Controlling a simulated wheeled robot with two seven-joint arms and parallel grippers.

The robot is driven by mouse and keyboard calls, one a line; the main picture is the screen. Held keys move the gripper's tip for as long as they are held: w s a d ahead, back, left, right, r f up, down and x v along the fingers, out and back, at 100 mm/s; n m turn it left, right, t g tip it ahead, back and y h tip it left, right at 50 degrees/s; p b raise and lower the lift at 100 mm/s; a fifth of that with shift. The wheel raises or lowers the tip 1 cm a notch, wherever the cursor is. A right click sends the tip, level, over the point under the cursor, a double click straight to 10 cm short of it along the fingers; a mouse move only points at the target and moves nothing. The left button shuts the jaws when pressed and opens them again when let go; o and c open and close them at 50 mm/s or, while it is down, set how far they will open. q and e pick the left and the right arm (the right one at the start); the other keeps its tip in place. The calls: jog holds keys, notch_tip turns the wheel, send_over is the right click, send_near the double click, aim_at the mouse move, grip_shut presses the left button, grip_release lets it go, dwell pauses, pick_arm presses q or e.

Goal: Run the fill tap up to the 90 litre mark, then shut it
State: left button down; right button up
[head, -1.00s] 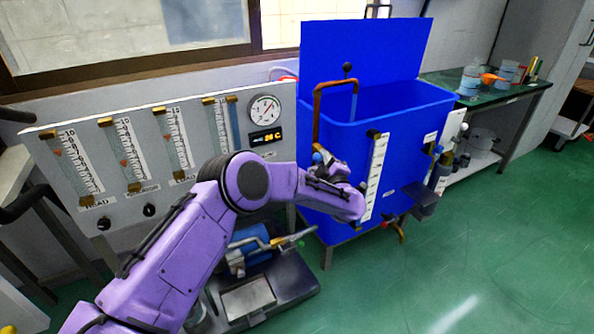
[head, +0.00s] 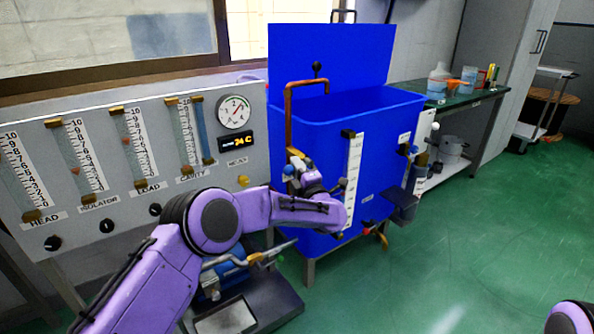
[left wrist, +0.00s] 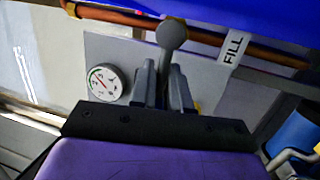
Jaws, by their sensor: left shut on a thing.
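The blue tank (head: 385,120) stands with its lid raised. A copper fill pipe (head: 289,115) rises at its left side and bends over the rim. My right gripper is out of view.
A panel with several flow tubes (head: 130,145) and a round dial (head: 234,111) stands left of the tank. A drain tap (head: 382,237) sticks out below the tank front. A green bench (head: 470,98) is at the right. The green floor (head: 470,230) is open at front right.

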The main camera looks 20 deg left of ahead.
pick_arm(q)
jog(key=shift+f, duration=0.2)
jog(key=c, duration=1.2)
grip_release()
jog(key=shift+r, duration=0.1)
jog(key=shift+s, duration=0.1)
jog(key=p+v, duration=0.1)
jog(key=v, duration=0.9)
jog(key=shift+s+d, duration=0.2)
